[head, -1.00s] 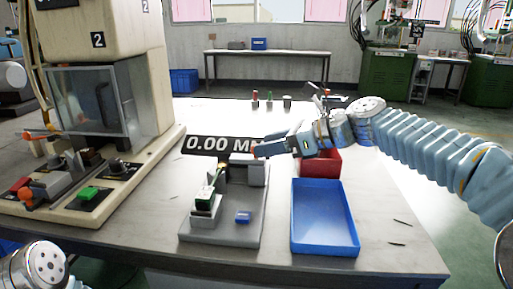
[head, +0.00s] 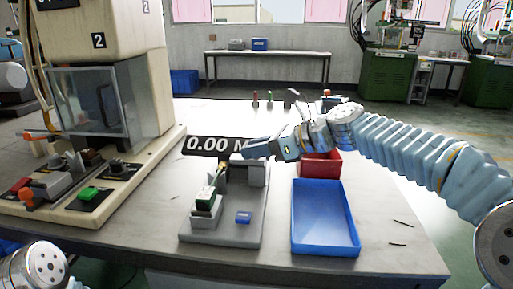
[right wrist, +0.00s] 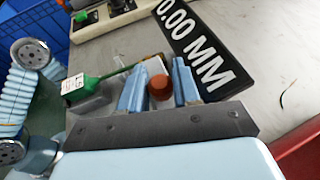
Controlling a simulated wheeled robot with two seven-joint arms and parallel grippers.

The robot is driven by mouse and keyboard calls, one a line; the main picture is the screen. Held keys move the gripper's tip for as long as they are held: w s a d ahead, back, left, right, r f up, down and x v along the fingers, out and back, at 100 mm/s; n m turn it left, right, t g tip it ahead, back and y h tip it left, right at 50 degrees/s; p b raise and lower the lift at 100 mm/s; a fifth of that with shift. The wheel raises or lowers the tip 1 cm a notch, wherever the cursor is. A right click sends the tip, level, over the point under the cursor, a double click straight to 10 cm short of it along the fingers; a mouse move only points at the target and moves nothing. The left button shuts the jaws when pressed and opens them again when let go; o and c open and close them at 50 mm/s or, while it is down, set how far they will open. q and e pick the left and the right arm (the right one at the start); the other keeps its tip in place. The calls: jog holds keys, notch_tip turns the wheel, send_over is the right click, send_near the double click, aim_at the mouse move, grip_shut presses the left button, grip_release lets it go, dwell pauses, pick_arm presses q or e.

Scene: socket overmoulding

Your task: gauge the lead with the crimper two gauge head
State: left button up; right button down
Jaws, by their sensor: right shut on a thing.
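My right gripper (head: 250,150) is at the back of the grey gauge stand (head: 225,232), in front of the 0.00 MM readout (head: 205,144). In the right wrist view its blue fingers (right wrist: 160,85) are shut on a round brown-orange piece (right wrist: 160,88). I cannot tell whether this is part of the lead or of the gauge. A green block (head: 205,199) stands on the stand's left side, and it also shows in the right wrist view (right wrist: 75,86) with a thin green piece running towards the fingers. Crimper two (head: 100,50) stands at the left. My left gripper is out of view.
A blue tray (head: 325,248) lies right of the stand, with a red bin (head: 322,168) behind it. Small coloured pieces (head: 270,97) stand at the table's back. Dark slivers (head: 398,244) lie at the right.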

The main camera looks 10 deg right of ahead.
aim_at(237, 156)
jog(key=a+p, duration=0.1)
jog(key=a, duration=0.1)
jog(key=w+a+p, duration=0.1)
jog(key=shift+w+a+r, duration=0.1)
jog(key=shift+a+r, duration=0.05)
jog(key=shift+a, duration=0.25)
jog(key=shift+w+a, duration=0.1)
jog(key=shift+a, duration=0.15)
jog(key=c, duration=0.9)
grip_release()
jog(key=shift+a, duration=0.15)
